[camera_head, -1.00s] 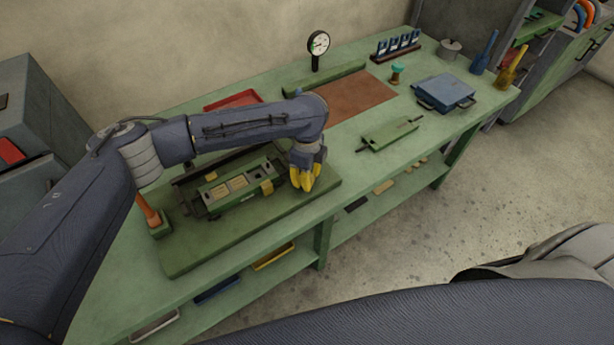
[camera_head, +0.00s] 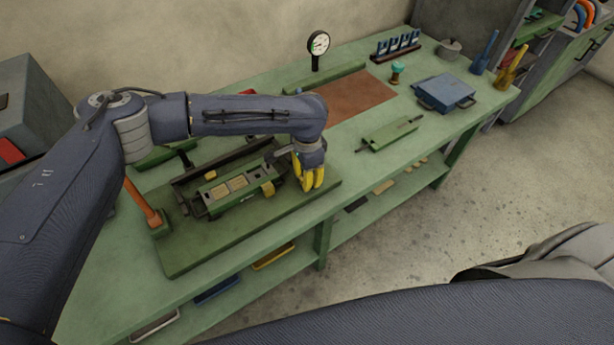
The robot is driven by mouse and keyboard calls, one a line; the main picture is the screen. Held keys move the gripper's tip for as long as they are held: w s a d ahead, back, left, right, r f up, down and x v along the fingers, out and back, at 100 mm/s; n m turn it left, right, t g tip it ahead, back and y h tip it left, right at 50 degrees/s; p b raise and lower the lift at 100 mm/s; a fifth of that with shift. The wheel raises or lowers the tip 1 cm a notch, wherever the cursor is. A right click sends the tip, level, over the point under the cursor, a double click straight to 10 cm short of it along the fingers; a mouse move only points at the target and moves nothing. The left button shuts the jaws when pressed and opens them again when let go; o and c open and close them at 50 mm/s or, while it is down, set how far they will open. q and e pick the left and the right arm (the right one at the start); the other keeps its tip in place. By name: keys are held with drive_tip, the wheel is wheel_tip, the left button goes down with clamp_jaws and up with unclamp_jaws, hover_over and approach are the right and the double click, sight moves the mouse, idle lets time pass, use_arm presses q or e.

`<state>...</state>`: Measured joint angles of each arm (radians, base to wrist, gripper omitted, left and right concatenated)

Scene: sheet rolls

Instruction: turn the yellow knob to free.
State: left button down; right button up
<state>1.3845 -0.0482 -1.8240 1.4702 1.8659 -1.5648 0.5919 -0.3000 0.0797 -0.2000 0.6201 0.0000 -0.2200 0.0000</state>
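The machine stands on a green base plate (camera_head: 200,255) on the bench. My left gripper (camera_head: 311,187), with yellow fingers pointing down, is just right of the knob, over the right end of the base plate. A gap shows between it and the knob. Its fingers look close together, but their opening is unclear from this angle. The knob is too small to read its setting. My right gripper is not in view.
An orange-handled lever (camera_head: 144,203) stands at the machine's left end. A dial gauge (camera_head: 318,43), a brown mat (camera_head: 358,97), a green block with rods (camera_head: 391,133) and a blue case (camera_head: 446,91) are farther right. The bench top between base plate and green block is clear.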

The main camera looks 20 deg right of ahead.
use_arm(q)
drive_tip(key=shift+n, duration=0.8)
drive_tip(key=c, duration=0.9)
unclamp_jaws()
drive_tip(key=shift+r, duration=0.1)
wheel_tip(320, 180, up, 12)
